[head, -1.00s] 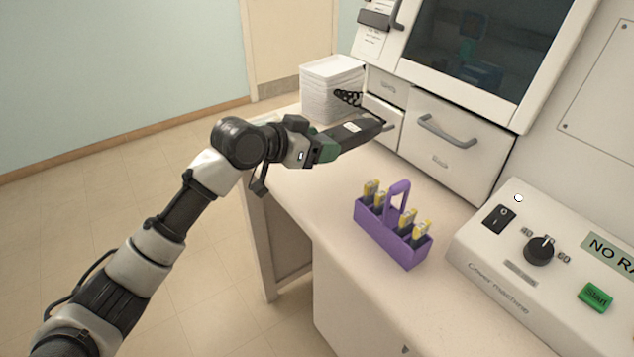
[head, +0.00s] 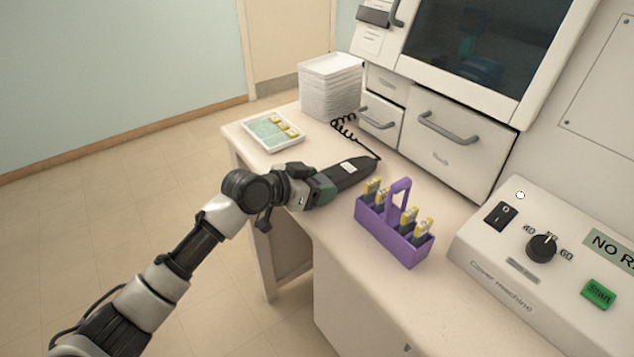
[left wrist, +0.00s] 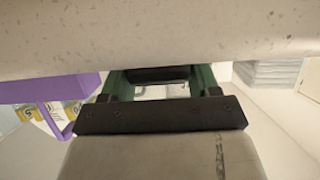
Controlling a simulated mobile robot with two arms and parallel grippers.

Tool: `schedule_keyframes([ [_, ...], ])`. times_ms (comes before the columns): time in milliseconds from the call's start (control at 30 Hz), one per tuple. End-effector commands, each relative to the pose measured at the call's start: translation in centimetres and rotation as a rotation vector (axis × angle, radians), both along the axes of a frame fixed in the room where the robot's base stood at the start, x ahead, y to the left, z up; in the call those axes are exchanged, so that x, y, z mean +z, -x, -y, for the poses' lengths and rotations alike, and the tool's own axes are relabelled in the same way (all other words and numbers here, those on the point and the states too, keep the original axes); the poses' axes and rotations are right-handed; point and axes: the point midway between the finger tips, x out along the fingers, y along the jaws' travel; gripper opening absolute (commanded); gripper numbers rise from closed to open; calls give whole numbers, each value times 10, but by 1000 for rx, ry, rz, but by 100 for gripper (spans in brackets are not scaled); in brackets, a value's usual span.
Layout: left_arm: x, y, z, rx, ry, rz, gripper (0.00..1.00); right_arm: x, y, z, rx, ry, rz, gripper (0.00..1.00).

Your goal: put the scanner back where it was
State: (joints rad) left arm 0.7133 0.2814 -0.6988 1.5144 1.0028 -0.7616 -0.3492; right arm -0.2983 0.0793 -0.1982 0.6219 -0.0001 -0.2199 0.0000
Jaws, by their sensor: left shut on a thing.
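The scanner (head: 354,171) is a dark handheld device with a small white label and a coiled black cord. My left gripper (head: 322,187) is shut on its near end in the head view, and the scanner points right and away, just behind the purple rack. I cannot tell whether it touches the counter. In the left wrist view, my left gripper's green fingers (left wrist: 160,82) show with a dark part of the scanner (left wrist: 160,74) between them. My right gripper is not in view.
A purple rack (head: 398,244) with several yellow-topped slides stands close by on the counter (head: 325,232). A tray (head: 252,136) with yellow-labelled slides and a white stack (head: 330,88) stand at the back left. Drawers (head: 450,150) and a cover machine (head: 500,260) bound the right.

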Motion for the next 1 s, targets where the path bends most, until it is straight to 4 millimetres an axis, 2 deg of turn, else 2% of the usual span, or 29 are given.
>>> schedule_keyframes([
  [233, -3, 0, 0, 0, 2, 1, 33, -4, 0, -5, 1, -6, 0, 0],
  [267, -3, 0, 0, 0, 0, 0, 66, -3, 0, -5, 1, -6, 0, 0],
  [400, -3, 0, 0, 0, 0, 0, 87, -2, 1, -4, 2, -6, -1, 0],
  [767, 3, 1, -2, 1, 1, 1, 87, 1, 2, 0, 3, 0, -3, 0],
  [1000, 15, 22, -32, 2, -1, 3, 87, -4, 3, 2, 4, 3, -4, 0],
])
